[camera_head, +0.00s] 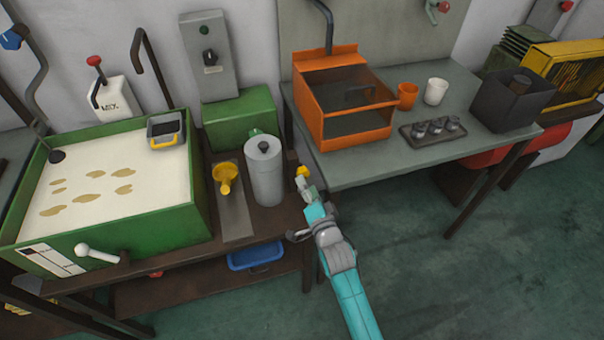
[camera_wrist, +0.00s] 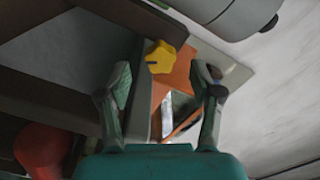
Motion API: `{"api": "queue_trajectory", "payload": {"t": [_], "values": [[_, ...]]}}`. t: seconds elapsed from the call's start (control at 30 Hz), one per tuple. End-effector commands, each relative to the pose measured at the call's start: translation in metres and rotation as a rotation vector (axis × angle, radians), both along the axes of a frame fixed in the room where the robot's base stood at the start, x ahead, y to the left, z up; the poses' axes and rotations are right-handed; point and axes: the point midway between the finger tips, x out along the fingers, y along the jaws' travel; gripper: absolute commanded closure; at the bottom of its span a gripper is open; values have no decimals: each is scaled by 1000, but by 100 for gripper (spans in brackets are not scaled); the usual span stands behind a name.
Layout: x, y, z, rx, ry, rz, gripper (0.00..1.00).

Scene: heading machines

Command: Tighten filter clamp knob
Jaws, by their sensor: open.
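A yellow lobed knob (camera_head: 302,171) shows just beyond my gripper (camera_head: 307,184) in the head view, right of the grey filter canister (camera_head: 264,168). I take it to be the filter clamp knob. In the wrist view the knob (camera_wrist: 160,57) lies ahead of my gripper (camera_wrist: 163,82), roughly centred between the two fingers. The fingers are apart and nothing is held. I cannot tell the exact gap to the knob. The knob's mount is mostly hidden in the head view.
A green tank (camera_head: 110,226) with pale liquid and a yellow funnel (camera_head: 226,178) are on the left. A grey bench (camera_head: 350,172) with an orange box (camera_head: 340,100), cups and a dark tray (camera_head: 432,132) is on the right. Open floor (camera_head: 430,270) lies in front.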

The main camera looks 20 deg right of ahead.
Motion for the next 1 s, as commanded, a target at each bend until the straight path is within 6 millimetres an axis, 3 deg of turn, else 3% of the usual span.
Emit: {"api": "queue_trajectory", "payload": {"t": [0.1, 0.3, 0.77, 1.0], "values": [[21, 0, 1, 0, -1, 0, 35], [44, 0, 0, -1, -1, 0, 35], [54, 0, 0, -1, 0, 0, 35], [54, 0, 0, -1, 0, 0, 93]]}}
